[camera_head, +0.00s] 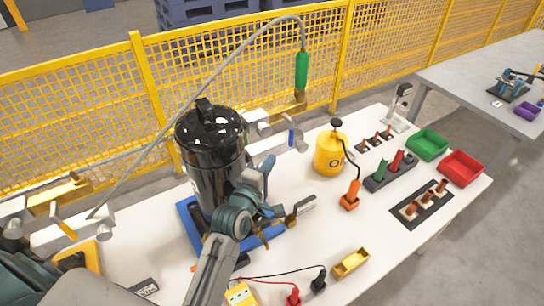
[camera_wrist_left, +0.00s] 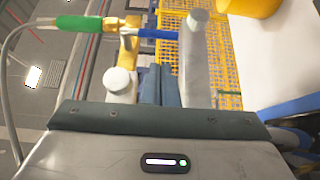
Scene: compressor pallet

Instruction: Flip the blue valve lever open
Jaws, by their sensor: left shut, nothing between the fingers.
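The blue valve lever (camera_head: 291,136) is a short blue bar at the grey and brass pipe fittings behind the black tank. In the left wrist view the blue lever (camera_wrist_left: 158,33) runs sideways from the brass valve body (camera_wrist_left: 129,42) towards a grey cylinder (camera_wrist_left: 195,60). My left gripper (camera_head: 267,165) is beside the tank, to the lower left of the lever in the head view. Its fingers (camera_wrist_left: 158,72) are shut and empty, pointing towards the lever with a visible gap. My right gripper is not in view.
The black tank (camera_head: 212,140) stands close to my left arm. A hose with a green grip (camera_head: 302,70) rises above the valve, before a yellow mesh fence (camera_head: 400,52). A yellow canister (camera_head: 328,155) and green and red bins (camera_head: 462,167) stand to the right.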

